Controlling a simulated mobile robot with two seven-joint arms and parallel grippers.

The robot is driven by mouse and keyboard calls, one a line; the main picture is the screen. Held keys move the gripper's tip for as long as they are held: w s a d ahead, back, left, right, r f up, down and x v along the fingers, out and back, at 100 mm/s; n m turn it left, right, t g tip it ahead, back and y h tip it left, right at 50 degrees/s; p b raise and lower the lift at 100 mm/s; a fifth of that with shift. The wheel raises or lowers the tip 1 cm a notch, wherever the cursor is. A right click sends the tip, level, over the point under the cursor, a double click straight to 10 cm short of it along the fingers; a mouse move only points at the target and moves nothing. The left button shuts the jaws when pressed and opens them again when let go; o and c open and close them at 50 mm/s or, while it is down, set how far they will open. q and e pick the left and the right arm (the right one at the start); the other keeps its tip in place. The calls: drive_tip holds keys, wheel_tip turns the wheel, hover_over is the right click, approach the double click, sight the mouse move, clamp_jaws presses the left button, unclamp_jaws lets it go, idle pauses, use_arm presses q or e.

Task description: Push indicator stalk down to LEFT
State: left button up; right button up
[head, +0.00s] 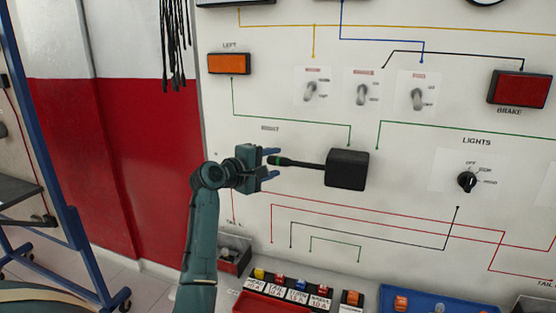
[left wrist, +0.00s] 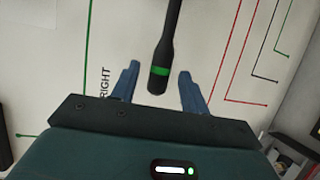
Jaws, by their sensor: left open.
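The indicator stalk (head: 299,163) is a black rod with a green band near its tip. It sticks out to the left from a black box (head: 347,169) on the white panel and looks close to level, tip slightly higher. My left gripper (head: 271,163) is at the tip, fingers open, one above and one below it. In the left wrist view the stalk (left wrist: 164,60) comes down from the top, its tip between the two open fingers (left wrist: 155,90), with a gap on each side. My right gripper is not in view.
The panel carries an orange LEFT lamp (head: 229,64), several toggle switches (head: 362,94), a red BRAKE lamp (head: 520,89) and a LIGHTS knob (head: 467,181). Below stand labelled fuse blocks (head: 297,287) and a blue tray (head: 430,302). The panel around the stalk is flat and clear.

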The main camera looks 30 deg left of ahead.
use_arm(q)
drive_tip(key=shift+x, duration=1.4)
drive_tip(key=shift+c, duration=0.3)
clamp_jaws()
